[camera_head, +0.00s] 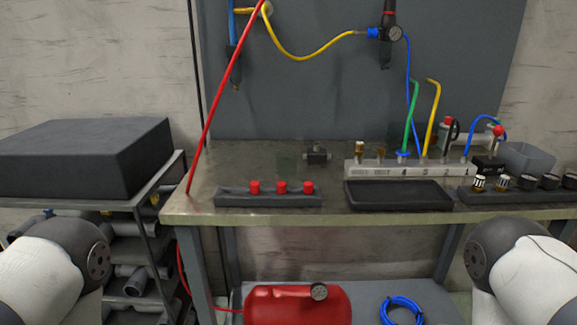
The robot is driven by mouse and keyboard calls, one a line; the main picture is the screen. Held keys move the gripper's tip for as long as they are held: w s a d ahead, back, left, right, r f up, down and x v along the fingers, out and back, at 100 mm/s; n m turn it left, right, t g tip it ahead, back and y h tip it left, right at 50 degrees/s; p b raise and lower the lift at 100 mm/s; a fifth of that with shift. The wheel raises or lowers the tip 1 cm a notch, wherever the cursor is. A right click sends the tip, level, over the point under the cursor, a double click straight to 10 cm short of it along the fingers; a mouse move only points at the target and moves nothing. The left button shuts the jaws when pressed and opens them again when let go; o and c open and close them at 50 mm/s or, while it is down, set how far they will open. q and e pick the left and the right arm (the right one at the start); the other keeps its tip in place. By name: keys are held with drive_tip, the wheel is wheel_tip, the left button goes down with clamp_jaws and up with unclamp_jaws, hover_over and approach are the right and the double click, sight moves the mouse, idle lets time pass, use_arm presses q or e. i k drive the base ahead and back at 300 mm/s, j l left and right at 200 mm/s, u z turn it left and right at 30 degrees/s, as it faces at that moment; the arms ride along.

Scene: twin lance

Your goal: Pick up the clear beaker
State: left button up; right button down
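A faint, see-through greenish shape (286,163) stands at the back of the workbench, left of a small dark fitting (317,154). It may be the clear beaker, but its outline is too faint to be sure. A greyish translucent open container (528,157) stands at the back right of the bench. No other clear vessel shows. White and black links of my two arms show at the lower left and lower right corners. Neither gripper is in the picture.
The metal workbench (240,162) has bare room at its back left. A rack with red caps (281,189), a black tray (398,196) and a holder with several knobs line its front. A manifold (410,169) with hoses stands behind. A red hose (218,105) crosses the left side.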

sight(286, 160)
drive_tip(key=i+j+z, duration=0.1)
drive_tip(key=j, duration=0.2)
drive_tip(key=i+j+z, duration=0.1)
drive_tip(key=j, duration=0.25)
drive_tip(key=i+j+z, duration=0.25)
drive_tip(key=j, duration=0.4)
